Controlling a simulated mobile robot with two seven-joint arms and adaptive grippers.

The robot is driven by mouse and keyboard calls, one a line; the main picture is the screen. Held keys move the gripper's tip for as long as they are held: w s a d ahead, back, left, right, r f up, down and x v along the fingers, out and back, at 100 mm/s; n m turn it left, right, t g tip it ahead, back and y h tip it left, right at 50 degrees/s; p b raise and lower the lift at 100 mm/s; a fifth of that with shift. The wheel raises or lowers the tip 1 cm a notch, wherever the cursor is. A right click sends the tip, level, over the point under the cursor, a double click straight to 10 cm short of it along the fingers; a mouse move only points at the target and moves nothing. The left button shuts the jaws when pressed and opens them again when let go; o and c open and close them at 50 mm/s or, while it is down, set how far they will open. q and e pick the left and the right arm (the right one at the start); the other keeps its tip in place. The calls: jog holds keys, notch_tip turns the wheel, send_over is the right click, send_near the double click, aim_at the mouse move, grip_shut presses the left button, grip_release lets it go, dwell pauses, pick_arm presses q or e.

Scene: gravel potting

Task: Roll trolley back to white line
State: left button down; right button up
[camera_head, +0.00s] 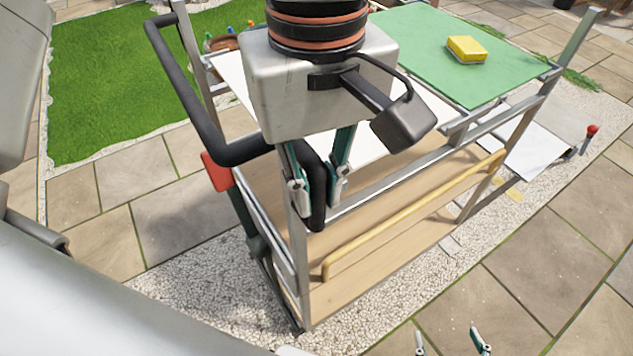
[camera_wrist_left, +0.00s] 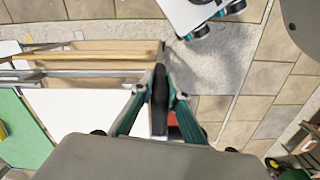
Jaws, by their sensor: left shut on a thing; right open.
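The trolley (camera_head: 300,270) is a metal frame with a wooden lower shelf and a black bar handle (camera_head: 185,90) on its left end. My left gripper (camera_head: 318,190) is shut on the lower right part of this handle. In the left wrist view my left gripper (camera_wrist_left: 158,98) has its teal fingers on both sides of the black handle (camera_wrist_left: 160,115). My right gripper (camera_head: 452,343) is open and empty at the bottom edge, apart from the trolley. I cannot clearly make out a white line.
A green mat (camera_head: 480,60) with a yellow sponge (camera_head: 466,50) lies on the trolley top. A red piece (camera_head: 217,172) sits below the handle. Pale gravel (camera_head: 190,290) lies around the trolley's near end. Paving (camera_head: 550,250) is clear at lower right; lawn (camera_head: 100,100) lies behind left.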

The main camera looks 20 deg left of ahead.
pick_arm(q)
jog(key=c, duration=2)
grip_release()
jog(key=shift+o, duration=0.2)
notch_tip(320, 180, up, 12)
jog(key=shift+r, duration=0.1)
